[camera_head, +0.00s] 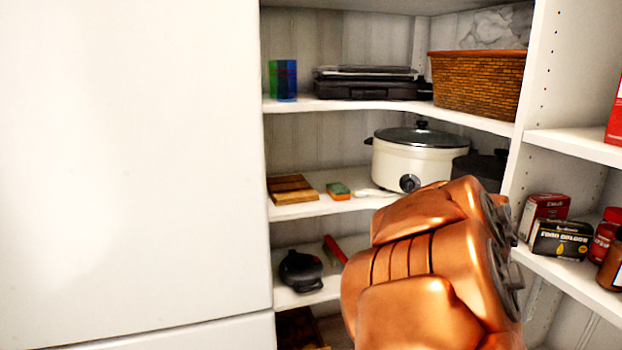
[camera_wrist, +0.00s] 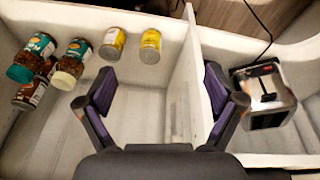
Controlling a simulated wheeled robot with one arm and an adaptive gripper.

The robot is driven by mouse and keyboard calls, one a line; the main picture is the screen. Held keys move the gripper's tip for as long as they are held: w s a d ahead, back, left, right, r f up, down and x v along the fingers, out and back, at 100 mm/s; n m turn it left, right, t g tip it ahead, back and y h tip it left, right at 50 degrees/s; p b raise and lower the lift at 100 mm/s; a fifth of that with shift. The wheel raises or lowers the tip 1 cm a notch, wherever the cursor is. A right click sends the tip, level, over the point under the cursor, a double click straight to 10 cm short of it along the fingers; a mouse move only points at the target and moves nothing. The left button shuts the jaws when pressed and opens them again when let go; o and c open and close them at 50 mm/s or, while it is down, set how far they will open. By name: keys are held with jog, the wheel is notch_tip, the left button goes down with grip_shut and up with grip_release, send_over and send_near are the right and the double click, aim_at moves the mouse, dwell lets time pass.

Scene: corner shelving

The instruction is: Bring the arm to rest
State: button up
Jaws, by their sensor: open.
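My gripper (camera_wrist: 160,102) shows in the wrist view with its two dark, purple-padded fingers spread wide apart. It is open, with nothing between the fingers. Below and beyond it in that view are white shelf surfaces and an upright white divider (camera_wrist: 187,85). In the head view, my copper-coloured arm fills the lower middle in front of the corner shelves. The gripper's fingers are not visible in the head view.
In the wrist view, several jars (camera_wrist: 72,62) and two yellow cans (camera_wrist: 150,46) stand left of the divider; a toaster (camera_wrist: 264,95) is at right. In the head view, a slow cooker (camera_head: 420,158), wicker basket (camera_head: 478,82) and food boxes (camera_head: 560,240) occupy shelves. A white panel (camera_head: 130,150) fills the left.

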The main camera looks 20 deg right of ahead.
jog(key=s+a+r+n+g+y+p, duration=0.1)
jog(key=s+a+r+n+p, duration=0.6)
jog(key=a+r+p, duration=0.4)
jog(key=s+a+r+n+y+p, duration=0.1)
jog(key=s+a+r+n+p, duration=0.7)
jog(key=a+r+p, duration=0.4)
jog(key=shift+a+r+g+y, duration=0.25)
jog(key=shift+a+g+y, duration=0.15)
jog(key=shift+a, duration=0.3)
